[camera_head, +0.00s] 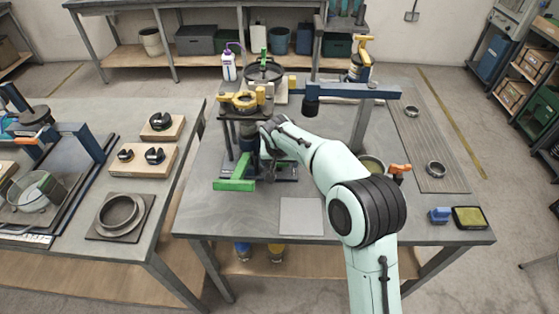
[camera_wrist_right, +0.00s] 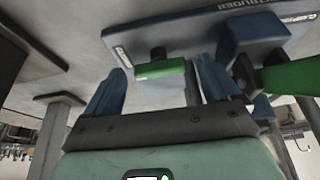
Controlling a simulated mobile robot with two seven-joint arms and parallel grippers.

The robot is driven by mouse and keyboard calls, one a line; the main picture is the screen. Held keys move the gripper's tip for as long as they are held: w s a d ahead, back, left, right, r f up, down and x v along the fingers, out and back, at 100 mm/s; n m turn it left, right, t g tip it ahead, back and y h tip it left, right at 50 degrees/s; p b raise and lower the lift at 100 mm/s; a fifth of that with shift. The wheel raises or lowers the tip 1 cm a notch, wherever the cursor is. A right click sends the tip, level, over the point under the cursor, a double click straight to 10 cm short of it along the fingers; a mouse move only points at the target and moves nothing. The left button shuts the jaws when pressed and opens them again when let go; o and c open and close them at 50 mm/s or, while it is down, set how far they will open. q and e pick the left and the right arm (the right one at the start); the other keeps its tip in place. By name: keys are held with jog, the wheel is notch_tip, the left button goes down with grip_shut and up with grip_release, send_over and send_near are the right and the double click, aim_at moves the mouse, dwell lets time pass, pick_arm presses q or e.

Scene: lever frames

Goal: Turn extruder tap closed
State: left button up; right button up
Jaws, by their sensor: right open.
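The extruder stands on the middle table, its dark base plate (camera_head: 285,172) behind a green tap handle (camera_head: 234,185). In the right wrist view the label "EXTRUDER" shows on a blue-grey plate (camera_wrist_right: 200,35). A green bar (camera_wrist_right: 160,69) appears between the blue fingertips of my right gripper (camera_wrist_right: 162,66), which is open. Whether the bar lies fully between the fingers in depth, I cannot tell. A second green part (camera_wrist_right: 292,77) is to the right of the right finger. In the head view my right gripper (camera_head: 269,165) is beside the extruder, partly hidden by my arm. My left gripper is not in view.
A yellow-handled fixture (camera_head: 240,101) stands above the extruder, with a black wheel (camera_head: 263,71) behind. A blue beam (camera_head: 350,90) reaches across at the back right. A grey square plate (camera_head: 301,216) lies at the front. An orange-handled item (camera_head: 399,169) is right of my arm.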

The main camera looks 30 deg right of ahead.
jog(key=v, duration=1.3)
jog(key=shift+r, duration=0.2)
